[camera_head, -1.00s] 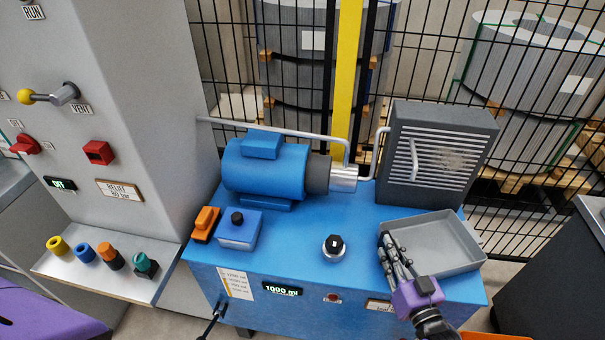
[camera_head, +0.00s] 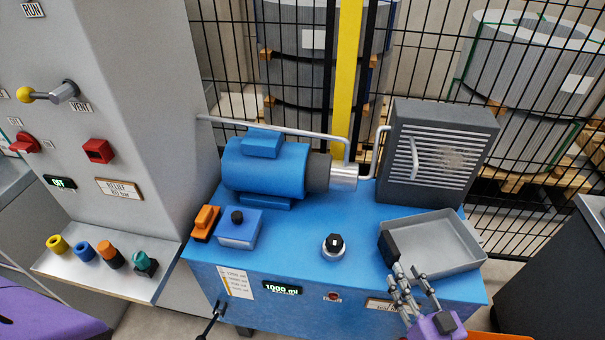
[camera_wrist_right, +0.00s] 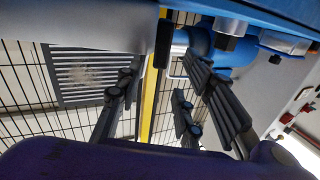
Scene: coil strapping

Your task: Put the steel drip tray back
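The steel drip tray (camera_head: 450,240) is a shallow grey rectangular pan. It sits on the right end of the blue power unit's top (camera_head: 300,250), in front of the dark louvred cooler. I cannot tell whether a finger touches the rim. In the right wrist view the fingers (camera_wrist_right: 155,115) are apart, and a plain grey surface, probably the tray (camera_wrist_right: 80,20), lies at the top left.
The louvred cooler (camera_head: 440,155) stands behind the tray, and the blue motor (camera_head: 265,170) is further left. A black knob (camera_head: 334,245) stands left of the tray. Black mesh fencing closes the back. The top between motor and knob is clear.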

